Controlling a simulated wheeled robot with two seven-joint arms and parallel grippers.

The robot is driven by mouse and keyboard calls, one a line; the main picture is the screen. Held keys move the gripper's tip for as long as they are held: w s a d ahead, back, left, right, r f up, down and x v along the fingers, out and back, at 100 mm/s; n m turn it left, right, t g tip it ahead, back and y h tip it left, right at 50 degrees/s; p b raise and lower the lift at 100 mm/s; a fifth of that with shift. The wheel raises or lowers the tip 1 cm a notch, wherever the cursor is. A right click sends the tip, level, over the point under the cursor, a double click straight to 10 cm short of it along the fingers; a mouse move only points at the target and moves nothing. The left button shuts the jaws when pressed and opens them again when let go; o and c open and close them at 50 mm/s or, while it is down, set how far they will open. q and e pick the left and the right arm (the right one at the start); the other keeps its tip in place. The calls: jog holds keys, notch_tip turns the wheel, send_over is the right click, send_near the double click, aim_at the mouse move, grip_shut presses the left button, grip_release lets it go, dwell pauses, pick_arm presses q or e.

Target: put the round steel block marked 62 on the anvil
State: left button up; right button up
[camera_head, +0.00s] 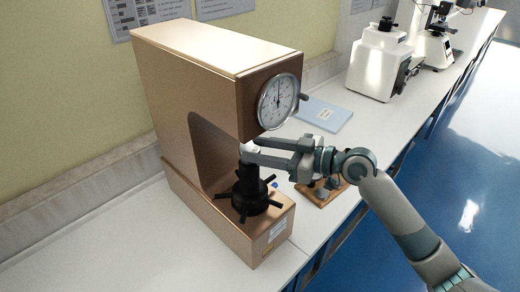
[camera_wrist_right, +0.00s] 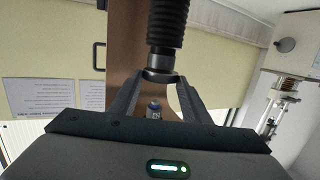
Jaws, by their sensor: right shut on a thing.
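The hardness tester (camera_head: 185,75) is a bronze-coloured machine with a round dial (camera_head: 278,101). Its black anvil post (camera_head: 250,187) stands on the base, above a spoked handwheel. My right gripper (camera_head: 256,151) reaches in from the right with its fingers at the top of the post. It is shut on a small round steel block (camera_wrist_right: 159,75), which shows as a thin disc between the fingertips in the right wrist view. The block is against or very close to the dark ridged post (camera_wrist_right: 166,25); contact cannot be told. Its marking is not readable. My left gripper is not in view.
A wooden board (camera_head: 308,194) with small items lies right of the tester, partly hidden by my right arm. A light-blue book (camera_head: 322,115) lies behind it. White instruments (camera_head: 380,62) stand farther along the bench. The front left bench top is clear.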

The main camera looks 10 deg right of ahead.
jog(key=shift+f, duration=0.15)
jog(key=o, duration=1.4)
jog(key=shift+c, duration=1.3)
jog(key=f+b+v, duration=0.1)
jog(key=b+v, duration=0.2)
jog(key=v, duration=0.4)
jog(key=shift+r, duration=0.2)
